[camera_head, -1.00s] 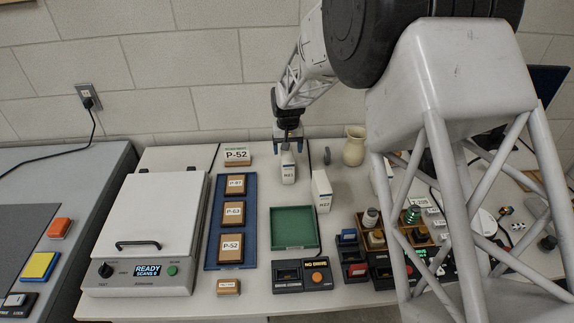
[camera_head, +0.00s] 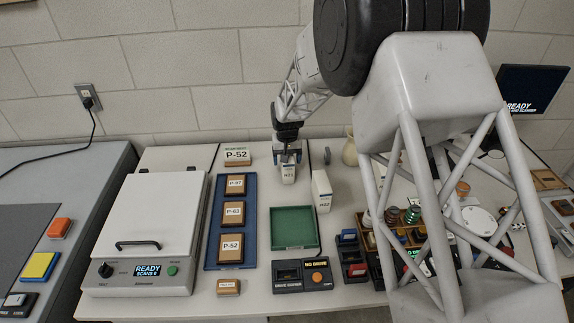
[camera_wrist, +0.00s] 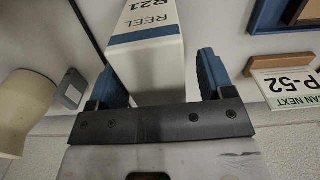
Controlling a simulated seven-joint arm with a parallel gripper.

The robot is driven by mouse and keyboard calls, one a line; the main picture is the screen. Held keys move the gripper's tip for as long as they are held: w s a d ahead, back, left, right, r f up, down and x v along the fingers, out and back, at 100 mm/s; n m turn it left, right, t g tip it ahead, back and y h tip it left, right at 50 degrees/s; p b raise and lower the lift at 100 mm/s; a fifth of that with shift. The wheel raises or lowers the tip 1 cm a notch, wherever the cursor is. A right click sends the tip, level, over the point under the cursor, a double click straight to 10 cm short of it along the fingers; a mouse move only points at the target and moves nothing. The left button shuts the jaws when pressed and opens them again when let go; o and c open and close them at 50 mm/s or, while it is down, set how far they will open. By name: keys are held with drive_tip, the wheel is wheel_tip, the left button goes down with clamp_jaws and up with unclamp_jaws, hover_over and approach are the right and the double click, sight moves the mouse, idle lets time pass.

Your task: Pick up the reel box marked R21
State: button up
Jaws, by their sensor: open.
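The reel box (camera_wrist: 150,65) is white with a dark blue band, and its end label reads REEL R21 in the wrist view. It stands upright on the table in the head view (camera_head: 289,175). My gripper (camera_head: 287,158) points down over it with open jaws. In the wrist view, one blue finger pad of my gripper (camera_wrist: 158,78) is on each side of the box. A gap shows on the right side; on the left I cannot tell whether the pad touches.
A second white reel box (camera_head: 321,191) stands close to the right. A green tray (camera_head: 292,228) lies in front, and a blue tray (camera_head: 211,245) with brown blocks lies to the left. A P-52 sign (camera_head: 237,155) and a cream vase (camera_head: 349,152) stand nearby.

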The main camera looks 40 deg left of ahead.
drive_tip(key=c, duration=1.1)
drive_tip(key=shift+r, duration=0.15)
drive_tip(key=shift+c, duration=0.2)
drive_tip(key=shift+r, duration=0.8)
drive_tip(key=shift+s+r, duration=0.1)
drive_tip(key=shift+r, duration=0.85)
drive_tip(key=s+d+r, duration=0.1)
drive_tip(key=s+d, duration=0.8)
drive_tip(key=d, duration=0.3)
drive_tip(key=shift+s+d+r, duration=0.15)
drive_tip(key=shift+s+d, duration=0.1)
drive_tip(key=shift+s, duration=0.1)
